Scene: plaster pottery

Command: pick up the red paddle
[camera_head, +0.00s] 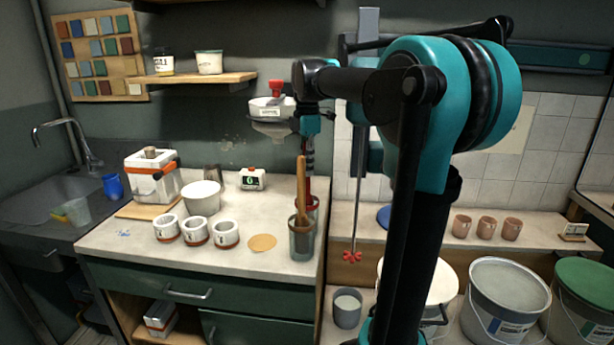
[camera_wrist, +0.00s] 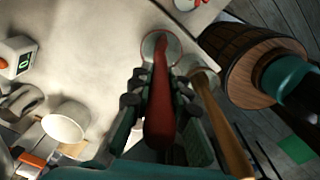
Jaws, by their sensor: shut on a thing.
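The red paddle (camera_wrist: 160,115) is between the two fingers of my gripper (camera_wrist: 157,88) in the wrist view, and the fingers are shut on it. Its far end lies over the mouth of a clear jar (camera_wrist: 148,42); I cannot tell how deep it reaches. In the head view my gripper (camera_head: 309,160) points down at the counter's right end, and the paddle shows as a thin red strip (camera_head: 308,187), partly hidden. A wooden-handled tool (camera_head: 301,185) stands in a second clear jar (camera_head: 301,246) just in front.
Several white cups (camera_head: 195,232), a white bowl (camera_head: 202,198) and a tan disc (camera_head: 263,243) sit on the counter (camera_head: 130,236) to the left. The wooden tool (camera_wrist: 232,140) is close beside my fingers in the wrist view. Buckets (camera_head: 507,295) stand at the right.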

